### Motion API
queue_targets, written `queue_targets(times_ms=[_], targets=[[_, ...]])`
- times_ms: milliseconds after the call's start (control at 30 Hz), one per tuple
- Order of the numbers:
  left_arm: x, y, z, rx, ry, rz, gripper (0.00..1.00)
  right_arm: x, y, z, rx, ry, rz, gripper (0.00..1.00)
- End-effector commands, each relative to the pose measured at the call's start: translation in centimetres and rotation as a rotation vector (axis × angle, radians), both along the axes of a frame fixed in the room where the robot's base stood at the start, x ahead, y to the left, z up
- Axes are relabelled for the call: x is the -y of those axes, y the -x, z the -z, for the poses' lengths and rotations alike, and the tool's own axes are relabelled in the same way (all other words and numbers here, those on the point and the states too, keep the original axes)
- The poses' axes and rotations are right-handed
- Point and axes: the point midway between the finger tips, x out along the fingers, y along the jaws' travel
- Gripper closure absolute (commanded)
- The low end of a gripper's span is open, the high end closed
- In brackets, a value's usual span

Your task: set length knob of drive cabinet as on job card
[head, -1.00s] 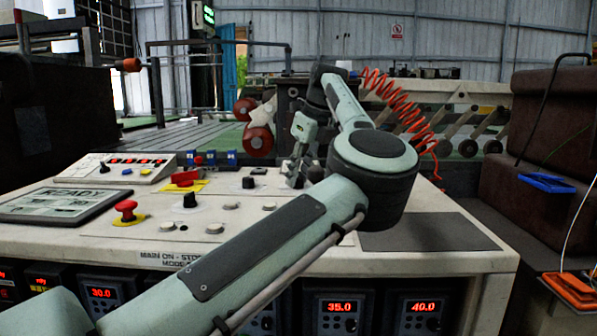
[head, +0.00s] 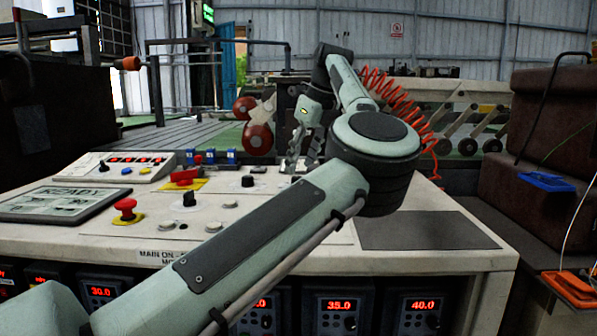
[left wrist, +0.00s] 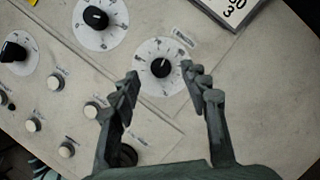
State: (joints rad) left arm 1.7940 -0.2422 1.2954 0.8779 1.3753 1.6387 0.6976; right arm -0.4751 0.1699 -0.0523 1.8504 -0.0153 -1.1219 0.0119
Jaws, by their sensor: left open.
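My left gripper (head: 301,166) is over the far part of the pale cabinet top in the head view. In the left wrist view its fingers (left wrist: 160,76) are open and empty, one on each side of a black knob (left wrist: 160,68) on a white graduated dial. The fingers look apart from the knob. A second dial knob (left wrist: 96,18) and a black pointer knob (left wrist: 14,51) lie to its left. The label beside the nearest dial is too small to read. A white card with large digits (left wrist: 232,10) is at the top right. My right gripper is not in view.
A red mushroom button (head: 126,208) and a screen (head: 65,203) are at the left of the cabinet top. A dark flat mat (head: 425,230) lies on the right. Small round buttons (left wrist: 92,110) sit near the left finger. Red digital displays (head: 335,306) are along the front.

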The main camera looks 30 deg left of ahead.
Motion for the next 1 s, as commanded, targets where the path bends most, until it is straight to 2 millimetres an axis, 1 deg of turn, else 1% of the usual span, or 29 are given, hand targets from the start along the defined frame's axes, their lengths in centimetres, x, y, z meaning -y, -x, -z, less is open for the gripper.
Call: queue_targets(times_ms=[33, 200, 300, 400, 600, 1000], targets=[[0.4, 0.1, -1.2, 0.004, 0.000, 0.001, 0.54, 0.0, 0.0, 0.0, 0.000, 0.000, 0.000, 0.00], [1.8, 0.5, -4.6, 0.002, -0.001, 0.002, 0.54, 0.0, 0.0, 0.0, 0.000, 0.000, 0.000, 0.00], [2.4, 0.6, -6.1, 0.000, 0.000, 0.001, 0.54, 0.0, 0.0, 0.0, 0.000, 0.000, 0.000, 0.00], [2.8, 0.8, -7.1, 0.000, 0.000, 0.001, 0.54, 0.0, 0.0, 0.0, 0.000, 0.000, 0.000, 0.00], [3.2, 0.9, -7.9, -0.001, 0.001, 0.000, 0.54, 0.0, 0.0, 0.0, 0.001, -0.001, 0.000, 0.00], [3.2, 0.9, -7.8, -0.001, 0.001, 0.000, 0.54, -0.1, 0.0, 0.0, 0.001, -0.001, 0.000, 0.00]])
